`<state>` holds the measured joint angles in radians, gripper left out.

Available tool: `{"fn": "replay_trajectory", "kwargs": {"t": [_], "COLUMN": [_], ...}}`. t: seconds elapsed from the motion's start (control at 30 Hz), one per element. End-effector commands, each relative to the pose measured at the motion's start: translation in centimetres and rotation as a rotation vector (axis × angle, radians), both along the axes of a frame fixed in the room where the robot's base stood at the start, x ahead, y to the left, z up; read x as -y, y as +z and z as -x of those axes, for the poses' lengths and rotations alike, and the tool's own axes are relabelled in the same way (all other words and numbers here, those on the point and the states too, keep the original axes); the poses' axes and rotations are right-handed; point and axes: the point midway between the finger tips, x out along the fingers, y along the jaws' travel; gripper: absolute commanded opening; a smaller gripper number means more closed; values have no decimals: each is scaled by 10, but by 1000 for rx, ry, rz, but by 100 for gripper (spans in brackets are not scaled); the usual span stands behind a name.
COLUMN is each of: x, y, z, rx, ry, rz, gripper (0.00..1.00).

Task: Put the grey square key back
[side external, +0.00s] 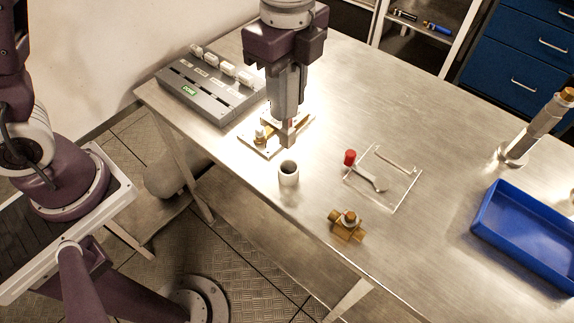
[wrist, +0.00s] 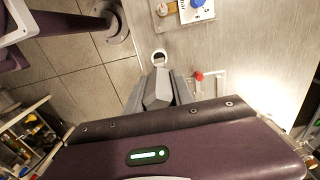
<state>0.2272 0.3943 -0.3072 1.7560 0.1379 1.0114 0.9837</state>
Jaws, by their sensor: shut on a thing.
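My gripper (side external: 287,118) points down over the near side of the table, beside a brass-fitted base plate (side external: 250,148). It is shut on a small grey block-like piece (side external: 287,135), which looks like the grey square key; the fingers hide much of it.
A grey rack (side external: 205,100) with several white blocks stands behind left. A clear frame (side external: 400,190), a red-capped tool (side external: 350,157) and a brass fitting (side external: 347,225) lie to the right. A blue tray (side external: 490,222) and a metal post (side external: 535,130) stand far right. The back table is clear.

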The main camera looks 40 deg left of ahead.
Motion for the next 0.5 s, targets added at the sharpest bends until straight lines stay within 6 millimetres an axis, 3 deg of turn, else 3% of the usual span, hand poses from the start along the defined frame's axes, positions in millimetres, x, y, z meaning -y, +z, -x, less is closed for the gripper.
{"fn": "replay_trajectory", "kwargs": {"t": [0.2, 0.5], "x": [5, 5], "y": [-47, -96], "z": [4, 3], "rx": [-6, -3], "ry": [-2, -2], "rz": [-2, -1], "gripper": [0, 0]}}
